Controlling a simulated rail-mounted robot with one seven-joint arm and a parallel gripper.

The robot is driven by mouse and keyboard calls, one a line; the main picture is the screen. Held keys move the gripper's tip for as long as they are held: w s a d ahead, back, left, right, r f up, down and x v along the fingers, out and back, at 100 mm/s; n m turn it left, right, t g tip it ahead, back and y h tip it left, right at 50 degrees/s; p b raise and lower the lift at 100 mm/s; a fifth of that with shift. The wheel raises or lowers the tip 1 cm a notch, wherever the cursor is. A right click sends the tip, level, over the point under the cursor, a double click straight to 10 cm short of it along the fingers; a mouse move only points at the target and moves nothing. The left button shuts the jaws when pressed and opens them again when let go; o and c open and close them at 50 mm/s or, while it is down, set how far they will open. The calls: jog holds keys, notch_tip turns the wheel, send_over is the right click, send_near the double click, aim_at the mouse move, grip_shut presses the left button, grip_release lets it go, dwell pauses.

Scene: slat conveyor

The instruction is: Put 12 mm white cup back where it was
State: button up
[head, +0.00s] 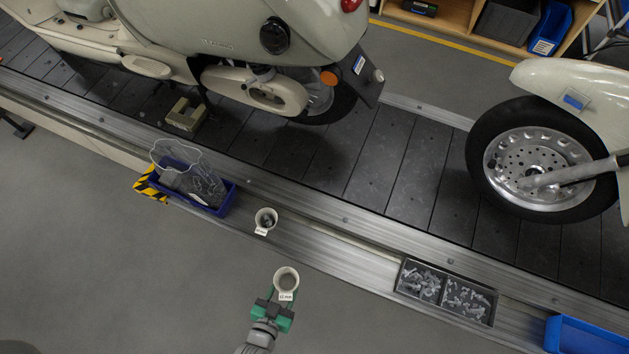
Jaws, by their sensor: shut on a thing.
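A white cup (286,273) with a small white label on its front is held by my gripper (284,291), whose green fingers are shut on it. The label seems to read 12 mm, but the print is tiny. The cup looks upright and is over the grey floor, in front of the metal ledge. Its inside looks plain grey. A second white labelled cup (265,215) stands on the ledge (325,245), with dark small parts in it. Its label is too small to read surely.
On the ledge, a blue bin (222,209) with clear bags and a yellow-black striped edge is left; a grey two-compartment tray (446,289) of bolts and a blue bin (585,337) are right. Bare ledge lies between the second cup and tray. Scooters stand on the slat conveyor (385,165) behind.

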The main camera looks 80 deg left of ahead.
jog(key=b, duration=0.4)
send_over(311, 250)
jog(key=shift+w+a+f, duration=0.1)
jog(key=shift+a+f, duration=0.05)
jog(key=shift+f, duration=0.55)
notch_tip(311, 250, down, 4)
jog(key=b, duration=0.4)
jog(key=shift+r+p, duration=0.25)
jog(key=shift+p, duration=0.05)
jog(key=shift+f, duration=0.2)
jog(key=o, duration=1)
